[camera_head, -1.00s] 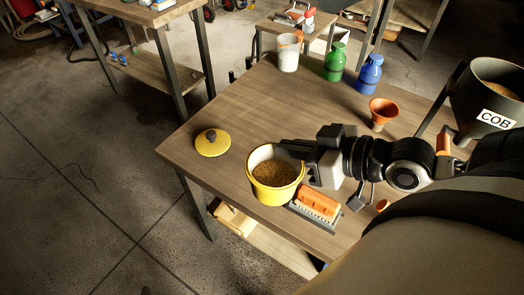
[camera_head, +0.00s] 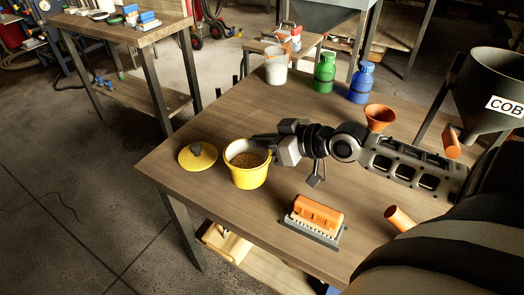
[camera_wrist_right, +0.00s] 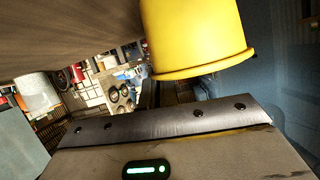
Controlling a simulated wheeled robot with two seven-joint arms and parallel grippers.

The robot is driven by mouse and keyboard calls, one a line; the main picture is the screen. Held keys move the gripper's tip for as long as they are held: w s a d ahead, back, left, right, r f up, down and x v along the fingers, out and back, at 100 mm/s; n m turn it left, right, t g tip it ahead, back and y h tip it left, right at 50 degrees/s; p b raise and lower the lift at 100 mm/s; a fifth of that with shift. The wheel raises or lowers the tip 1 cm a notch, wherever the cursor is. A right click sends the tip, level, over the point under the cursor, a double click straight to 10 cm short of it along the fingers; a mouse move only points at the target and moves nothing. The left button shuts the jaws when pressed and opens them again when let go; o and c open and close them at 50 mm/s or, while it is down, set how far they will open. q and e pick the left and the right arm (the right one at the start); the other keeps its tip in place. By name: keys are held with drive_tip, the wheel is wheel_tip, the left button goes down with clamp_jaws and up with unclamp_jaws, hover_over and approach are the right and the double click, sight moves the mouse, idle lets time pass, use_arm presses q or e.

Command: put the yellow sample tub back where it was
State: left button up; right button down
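The yellow sample tub (camera_head: 247,176) is upright, filled with brown grains, at the table's near left edge in the head view. My right gripper (camera_head: 262,141) reaches in from the right and is shut on the tub's rim wall. The tub is at or just above the tabletop; I cannot tell which. The tub also fills the upper middle of the right wrist view (camera_wrist_right: 195,40); the fingertips are not clear there. The yellow lid (camera_head: 197,158) lies just left of the tub. My left gripper is not in view.
On the wooden table (camera_head: 290,185) are an orange brush-like block (camera_head: 318,214), an orange funnel (camera_head: 379,117), a green bottle (camera_head: 325,72), a blue bottle (camera_head: 362,83) and a white pot (camera_head: 276,68). The grey COB hopper (camera_head: 490,88) stands at right. Table between tub and bottles is clear.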

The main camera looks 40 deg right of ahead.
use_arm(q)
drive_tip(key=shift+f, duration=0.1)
use_arm(e)
drive_tip(key=shift+f, duration=1.1)
drive_tip(key=shift+f, duration=0.15)
drive_tip(key=c, duration=1.6)
unclamp_jaws()
drive_tip(key=shift+s, duration=0.1)
drive_tip(key=shift+s+d+r, duration=0.25)
drive_tip(key=shift+s, duration=0.25)
use_arm(q)
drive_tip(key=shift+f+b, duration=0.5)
drive_tip(key=shift+b, duration=1.05)
use_arm(e)
drive_tip(key=shift+v, duration=5.35)
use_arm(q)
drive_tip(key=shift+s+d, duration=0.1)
use_arm(e)
drive_tip(key=shift+a+r, duration=0.1)
drive_tip(key=shift+r, duration=0.1)
